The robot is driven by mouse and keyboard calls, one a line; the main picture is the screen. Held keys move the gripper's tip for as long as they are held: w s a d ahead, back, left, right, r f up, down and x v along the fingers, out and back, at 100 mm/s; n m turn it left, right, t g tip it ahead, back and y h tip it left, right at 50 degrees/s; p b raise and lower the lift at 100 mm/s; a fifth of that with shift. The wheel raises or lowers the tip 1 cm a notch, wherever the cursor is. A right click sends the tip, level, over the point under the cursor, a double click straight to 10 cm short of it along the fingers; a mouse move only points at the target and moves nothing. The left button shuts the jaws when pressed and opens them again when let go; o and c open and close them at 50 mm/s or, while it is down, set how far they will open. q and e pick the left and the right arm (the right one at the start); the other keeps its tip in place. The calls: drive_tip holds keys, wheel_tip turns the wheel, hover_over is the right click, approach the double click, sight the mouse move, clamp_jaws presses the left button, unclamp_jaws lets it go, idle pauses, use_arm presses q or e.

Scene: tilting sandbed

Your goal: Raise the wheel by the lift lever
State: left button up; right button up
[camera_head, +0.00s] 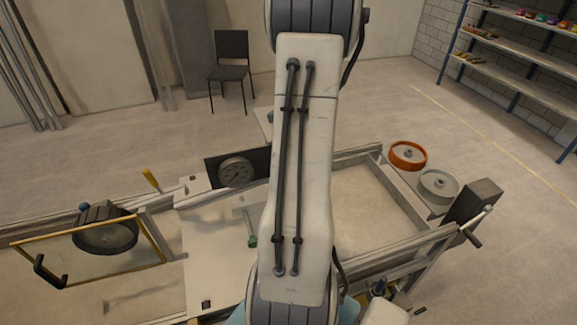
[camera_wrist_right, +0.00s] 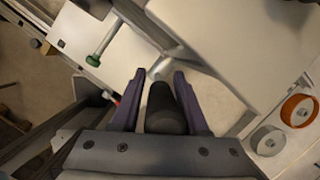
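The dark wheel (camera_head: 105,236) stands at the left in the head view, partly behind a yellow-framed clear panel. My right gripper (camera_wrist_right: 160,74) has two purple fingers standing apart. A black lever grip (camera_wrist_right: 162,108) lies between them, pointing toward the camera, with a narrow gap at its left side. I cannot tell whether the right finger touches the grip. My arm hides the middle of the head view, including the right gripper. My left gripper is not in view.
A green-knobbed rod (camera_head: 252,241) and a round dial (camera_head: 237,172) are left of my arm. A shallow sand tray (camera_head: 400,190) is to its right. Orange (camera_head: 408,155) and grey (camera_head: 439,186) wheels lie beyond it. A crank (camera_head: 478,226) sits at the right end.

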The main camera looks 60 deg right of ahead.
drive_tip(key=shift+o, duration=0.5)
drive_tip(key=b+v, duration=0.2)
drive_tip(key=v, duration=0.8)
drive_tip(key=shift+r+b, duration=0.2)
drive_tip(key=shift+b, duration=0.1)
drive_tip(key=shift+s+f, duration=0.1)
drive_tip(key=shift+s, duration=0.05)
